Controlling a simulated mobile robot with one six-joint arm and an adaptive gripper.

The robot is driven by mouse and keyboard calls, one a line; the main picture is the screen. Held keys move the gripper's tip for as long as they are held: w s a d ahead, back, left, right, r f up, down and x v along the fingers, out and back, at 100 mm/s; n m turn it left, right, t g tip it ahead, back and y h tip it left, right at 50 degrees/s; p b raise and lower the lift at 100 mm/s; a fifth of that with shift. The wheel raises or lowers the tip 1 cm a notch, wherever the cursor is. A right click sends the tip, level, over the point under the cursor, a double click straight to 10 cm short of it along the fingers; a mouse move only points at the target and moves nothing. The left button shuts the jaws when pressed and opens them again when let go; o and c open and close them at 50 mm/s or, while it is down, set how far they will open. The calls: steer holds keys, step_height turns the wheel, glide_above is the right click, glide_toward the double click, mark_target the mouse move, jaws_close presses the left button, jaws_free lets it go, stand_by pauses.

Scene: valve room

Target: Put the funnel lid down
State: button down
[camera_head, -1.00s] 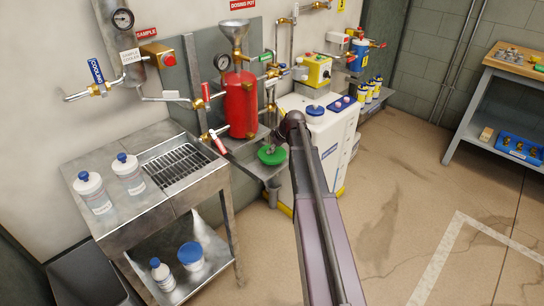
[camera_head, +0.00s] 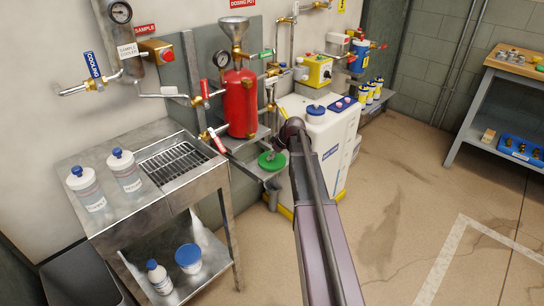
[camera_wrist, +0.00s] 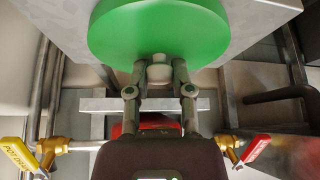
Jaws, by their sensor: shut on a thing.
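The funnel lid is a green disc (camera_head: 271,161) at the small grey metal shelf (camera_head: 246,166) below the red dosing pot (camera_head: 240,104). In the wrist view the green lid (camera_wrist: 158,30) fills the top middle, with a pale knob (camera_wrist: 159,72) facing me. My gripper (camera_wrist: 159,75) is shut on that knob, one finger on each side. In the head view my gripper (camera_head: 277,150) is small and partly hidden by my arm. The lid is over or on the shelf; I cannot tell whether it touches. The steel funnel (camera_head: 236,28) on top of the pot is uncovered.
A red-handled valve (camera_head: 218,141) and pipes are close to the left of the lid. A white cabinet (camera_head: 325,140) stands to its right. A steel bench with bottles (camera_head: 125,170) is at the left. The floor at the right is open.

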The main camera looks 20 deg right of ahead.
mark_target(277, 161)
steer(key=shift+f, duration=0.2)
steer(key=c, duration=0.5)
jaws_free()
steer(key=shift+r, duration=0.25)
steer(key=p+v, duration=0.4)
steer(key=v, duration=0.1)
steer(key=p+v, duration=0.6)
steer(key=v, duration=0.1)
stand_by(0.4)
